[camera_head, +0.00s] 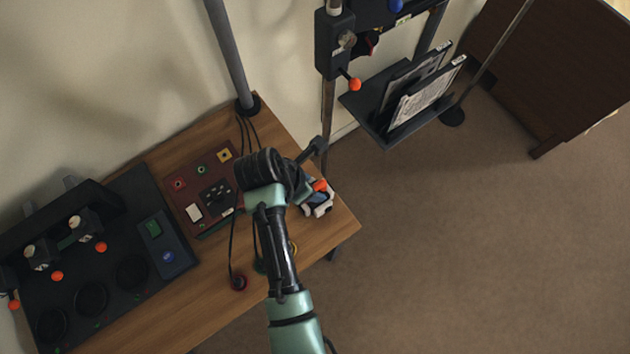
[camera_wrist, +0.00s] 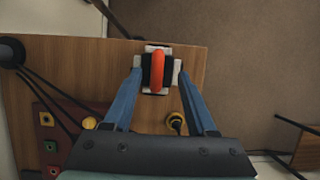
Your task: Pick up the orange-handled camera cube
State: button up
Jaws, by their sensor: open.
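The camera cube (camera_wrist: 151,55) is a small white and dark block with an orange handle (camera_wrist: 157,70) across its top. It sits on the wooden table near its edge. In the head view the cube (camera_head: 318,208) shows beside my arm, with the orange handle (camera_head: 320,185) partly covered. My gripper (camera_wrist: 158,72) is open, its two blue fingers on either side of the cube in the wrist view. I cannot tell how far the fingertips are above it, and no contact is clear.
A dark red panel (camera_head: 206,172) with coloured sockets lies left of my gripper on the wooden table (camera_head: 150,317). A yellow-ringed plug (camera_wrist: 176,121) lies near the cube. A black device (camera_head: 110,275) fills the table's left. A rack shelf (camera_head: 372,122) with upright boards stands behind.

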aim_at(315, 186)
jog(key=shift+a+x, duration=0.15)
jog(key=shift+x, duration=0.85)
jog(key=shift+a+x, duration=0.1)
jog(key=shift+x, duration=0.95)
grip_shut()
jog(key=shift+w, duration=0.1)
